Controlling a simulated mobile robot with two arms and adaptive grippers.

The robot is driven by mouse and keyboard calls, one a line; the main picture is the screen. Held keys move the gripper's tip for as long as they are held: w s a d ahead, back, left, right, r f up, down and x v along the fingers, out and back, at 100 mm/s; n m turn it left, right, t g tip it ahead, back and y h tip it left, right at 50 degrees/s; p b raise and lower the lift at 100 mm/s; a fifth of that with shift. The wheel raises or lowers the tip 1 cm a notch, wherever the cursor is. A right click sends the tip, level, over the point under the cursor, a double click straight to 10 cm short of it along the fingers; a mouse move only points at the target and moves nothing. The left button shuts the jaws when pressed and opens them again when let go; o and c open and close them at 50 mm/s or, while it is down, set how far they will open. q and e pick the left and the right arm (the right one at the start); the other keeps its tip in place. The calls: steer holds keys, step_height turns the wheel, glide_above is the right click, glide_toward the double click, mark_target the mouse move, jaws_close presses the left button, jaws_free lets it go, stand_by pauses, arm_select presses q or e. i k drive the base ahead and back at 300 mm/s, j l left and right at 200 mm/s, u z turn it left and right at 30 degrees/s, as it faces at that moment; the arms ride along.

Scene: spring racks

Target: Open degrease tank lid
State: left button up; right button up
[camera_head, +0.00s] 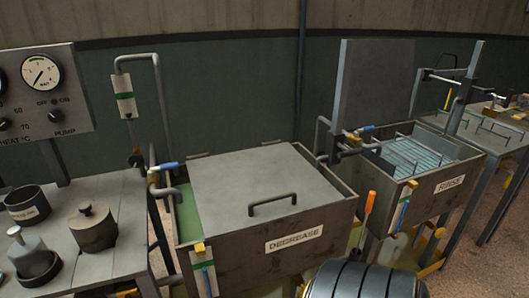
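The degrease tank (290,252) stands in the middle with a white DEGREASE label on its front. Its flat grey lid (245,180) lies down over most of the top, with a dark bar handle (272,203) near the front edge. A strip of green liquid (187,215) shows along the tank's left side, beside the lid. Neither of my grippers can be made out in this view.
The rinse tank (440,190) stands to the right; its grey lid (370,85) is upright. A bench with dark pots (93,226) and a gauge panel (40,95) is at left. A black ribbed rounded shape (365,281) fills the bottom centre, close to the degrease tank.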

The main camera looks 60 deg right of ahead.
mark_target(233, 192)
steer(key=z, duration=1.8)
